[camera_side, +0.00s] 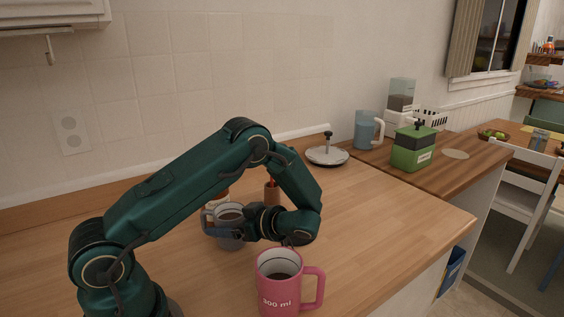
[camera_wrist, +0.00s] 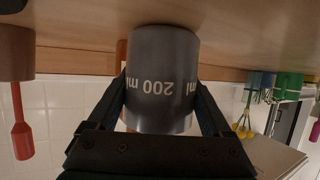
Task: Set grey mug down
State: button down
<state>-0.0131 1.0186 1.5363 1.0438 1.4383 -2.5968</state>
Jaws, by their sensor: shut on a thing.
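The grey mug (camera_side: 230,216), marked 200 ml, is between the fingers of my gripper (camera_side: 225,234) in the side view. It is upright, with a dark content inside, low over the wooden counter (camera_side: 360,215). The wrist view shows the counter upside down; there the grey mug (camera_wrist: 162,75) fills the middle, with one finger of my gripper (camera_wrist: 160,100) pressed on each side. The gripper is shut on the mug's body. I cannot tell whether the mug's base touches the counter.
A pink 300 ml mug (camera_side: 279,285) stands in front, near the counter's front edge. A brown holder (camera_side: 272,192) with a red utensil stands close behind my gripper. A metal disc with a knob (camera_side: 327,155), a blue jug (camera_side: 364,130) and a green canister (camera_side: 413,150) stand farther back.

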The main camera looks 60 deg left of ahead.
jog(key=shift+f, duration=0.1)
grip_release()
